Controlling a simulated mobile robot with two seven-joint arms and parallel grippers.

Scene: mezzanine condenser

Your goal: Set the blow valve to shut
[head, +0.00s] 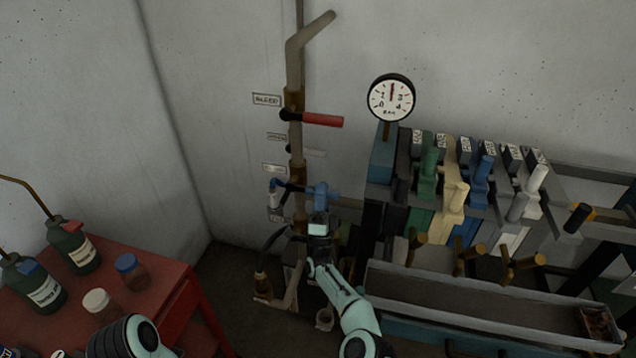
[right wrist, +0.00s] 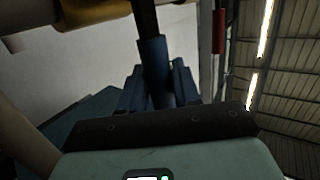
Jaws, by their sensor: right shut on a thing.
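A vertical brass and grey pipe (head: 296,130) stands against the wall with several side levers and small labels whose words I cannot read clearly. A blue-gripped lever (head: 298,188) comes out low on the pipe, pointing right and slightly down. My right gripper (head: 322,196) is shut on the lever's blue grip. In the right wrist view the blue grip (right wrist: 152,62) on its dark stem sits between the blue fingers. I cannot tell from the labels which lever is the blow valve. My left gripper is not in view; part of my left arm shows at the bottom.
Above are a red lever (head: 322,119) and a pale grey lever (head: 314,153), both pointing right. A gauge (head: 391,98) and a bank of coloured levers (head: 480,180) stand to the right, above a grey trough (head: 470,305). A red table (head: 165,290) with bottles stands left.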

